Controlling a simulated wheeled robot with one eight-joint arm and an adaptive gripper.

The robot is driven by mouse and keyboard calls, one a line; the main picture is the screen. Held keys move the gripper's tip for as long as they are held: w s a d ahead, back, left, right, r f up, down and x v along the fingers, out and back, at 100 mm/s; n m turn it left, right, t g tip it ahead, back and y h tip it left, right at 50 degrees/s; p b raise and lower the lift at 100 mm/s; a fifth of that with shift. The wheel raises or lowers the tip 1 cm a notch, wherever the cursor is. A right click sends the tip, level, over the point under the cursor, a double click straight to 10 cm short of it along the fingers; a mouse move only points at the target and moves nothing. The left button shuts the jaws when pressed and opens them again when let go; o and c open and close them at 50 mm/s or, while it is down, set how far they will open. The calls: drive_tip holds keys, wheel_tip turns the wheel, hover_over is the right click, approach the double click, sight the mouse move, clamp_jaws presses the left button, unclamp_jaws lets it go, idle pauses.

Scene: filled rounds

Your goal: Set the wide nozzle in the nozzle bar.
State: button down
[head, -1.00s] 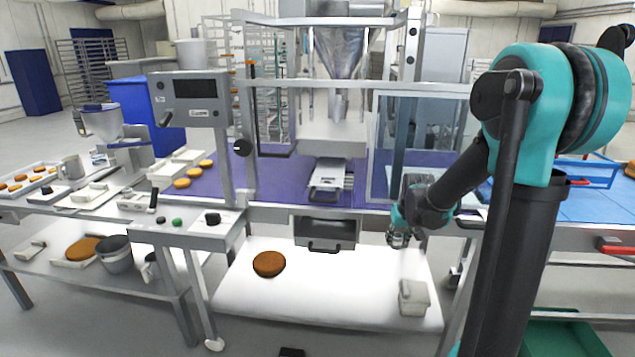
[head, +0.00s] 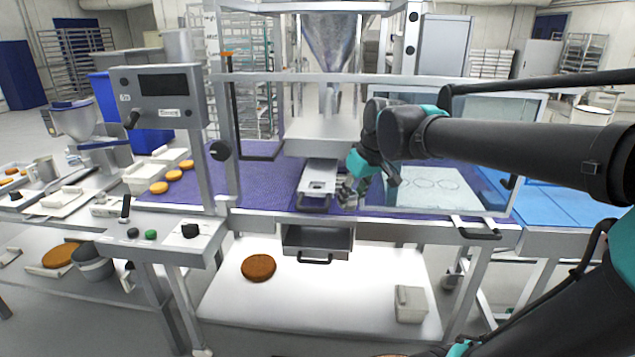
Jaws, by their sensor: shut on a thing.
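My gripper (head: 347,194) is at the front of the machine, just right of a pale slotted piece (head: 319,178) under the hopper, which looks like the nozzle bar. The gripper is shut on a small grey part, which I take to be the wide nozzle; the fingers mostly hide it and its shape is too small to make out. I cannot tell whether it touches the pale piece.
The steel hopper (head: 330,45) and depositor head (head: 322,135) stand above the purple belt (head: 245,185). A clear guard panel (head: 480,185) is at right. Below, a white shelf (head: 330,300) holds a brown cake (head: 258,267) and a pale box (head: 410,304).

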approach(315, 186)
wheel_tip(315, 186, down, 3)
drive_tip(key=shift+s+f, duration=0.2)
drive_tip(key=shift+w+a, duration=0.65)
drive_tip(key=shift+w, duration=0.3)
drive_tip(key=shift+w+a+f, duration=0.15)
drive_tip(key=shift+w+f, duration=0.1)
drive_tip(key=shift+f, duration=0.45)
drive_tip(key=shift+f, duration=0.15)
drive_tip(key=c, duration=1.1)
unclamp_jaws()
